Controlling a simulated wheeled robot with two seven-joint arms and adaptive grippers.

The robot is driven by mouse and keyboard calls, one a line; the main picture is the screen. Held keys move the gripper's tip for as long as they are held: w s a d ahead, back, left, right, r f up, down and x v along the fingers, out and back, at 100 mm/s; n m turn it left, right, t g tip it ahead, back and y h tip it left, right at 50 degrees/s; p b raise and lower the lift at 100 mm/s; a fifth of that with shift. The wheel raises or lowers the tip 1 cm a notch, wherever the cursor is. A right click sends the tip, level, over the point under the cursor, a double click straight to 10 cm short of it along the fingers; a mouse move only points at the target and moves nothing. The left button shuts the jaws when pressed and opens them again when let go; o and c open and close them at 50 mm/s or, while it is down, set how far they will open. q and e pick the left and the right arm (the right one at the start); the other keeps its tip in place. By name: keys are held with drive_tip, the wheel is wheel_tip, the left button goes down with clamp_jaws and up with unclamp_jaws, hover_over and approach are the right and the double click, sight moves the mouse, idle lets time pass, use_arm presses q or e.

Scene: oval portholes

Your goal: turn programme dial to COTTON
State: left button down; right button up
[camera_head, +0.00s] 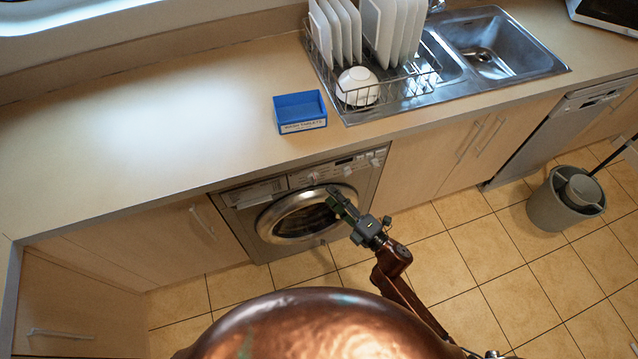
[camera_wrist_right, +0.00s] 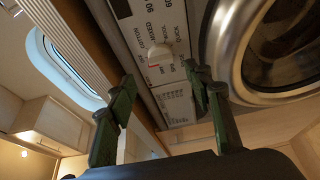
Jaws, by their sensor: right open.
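The washing machine (camera_head: 300,204) stands under the counter, its round door below a control panel (camera_head: 343,168). The white programme dial (camera_wrist_right: 159,54) sits on the panel in the right wrist view, with a small red mark on its edge. My right gripper (camera_wrist_right: 160,78) is open and empty. Its two green fingers lie on either side of the dial's line, apart from it. In the head view the right gripper (camera_head: 340,203) is in front of the door.
A blue box (camera_head: 301,112) stands on the counter above the machine. A dish rack (camera_head: 402,84) with plates and a bowl stands by the sink (camera_head: 492,46). A grey bucket (camera_head: 553,210) is on the floor at right. The tiled floor between is clear.

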sight(314, 179)
drive_tip(key=x, duration=0.7)
drive_tip(key=shift+b, duration=0.45)
use_arm(q)
drive_tip(key=shift+s+a+f, duration=0.1)
drive_tip(key=shift+s+f, duration=0.35)
drive_tip(key=shift+s, duration=0.2)
use_arm(e)
drive_tip(key=shift+c, duration=0.2)
use_arm(q)
drive_tip(key=shift+s, duration=0.15)
use_arm(e)
drive_tip(key=shift+f, duration=0.1)
drive_tip(key=c, duration=1.1)
